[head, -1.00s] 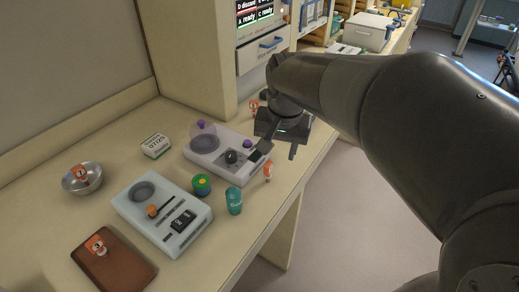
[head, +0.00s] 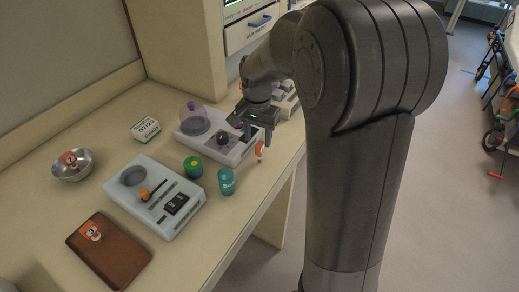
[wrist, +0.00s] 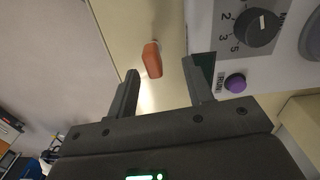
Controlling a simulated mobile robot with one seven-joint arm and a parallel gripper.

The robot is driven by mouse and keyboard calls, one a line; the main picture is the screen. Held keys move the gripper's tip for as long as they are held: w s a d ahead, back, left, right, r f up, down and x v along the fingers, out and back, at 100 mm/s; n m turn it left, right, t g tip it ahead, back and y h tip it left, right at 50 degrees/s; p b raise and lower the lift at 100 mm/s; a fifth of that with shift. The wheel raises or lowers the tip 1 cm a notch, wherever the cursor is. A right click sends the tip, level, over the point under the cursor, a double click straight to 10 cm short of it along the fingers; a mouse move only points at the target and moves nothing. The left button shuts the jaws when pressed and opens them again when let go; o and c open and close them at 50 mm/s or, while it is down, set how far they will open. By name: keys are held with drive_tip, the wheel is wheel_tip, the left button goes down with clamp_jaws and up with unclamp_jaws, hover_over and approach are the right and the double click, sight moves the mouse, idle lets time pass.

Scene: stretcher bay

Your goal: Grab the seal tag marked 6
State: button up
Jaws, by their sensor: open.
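An orange-and-white seal tag (head: 260,151) stands near the table's front edge, beside the white device with a dome. Other orange tags lie in a metal bowl (head: 87,166), the tag there being (head: 70,159), and on a brown folder (head: 118,254), that tag being (head: 94,233). I cannot read the number on any tag. My gripper (head: 257,134) is open and empty, just above the front-edge tag. In the wrist view, the orange tag (wrist: 152,60) shows between and beyond the fingertips (wrist: 160,70), apart from both.
The white domed device (head: 216,148) stands close beside the gripper; its knob and purple button (wrist: 235,83) show in the wrist view. A teal cup (head: 226,182), a green-and-yellow round container (head: 193,167), a pale device (head: 150,198) and a dated box (head: 145,129) stand on the table.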

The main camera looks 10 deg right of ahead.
sight(260, 144)
drive_tip(key=shift+s+d+f, duration=0.1)
drive_tip(key=shift+s+f, duration=0.1)
drive_tip(key=shift+f, duration=1.2)
drive_tip(key=shift+s+d+f, duration=0.1)
drive_tip(key=shift+s+f, duration=0.1)
drive_tip(key=shift+f, duration=1.15)
drive_tip(key=shift+c, duration=0.5)
clamp_jaws()
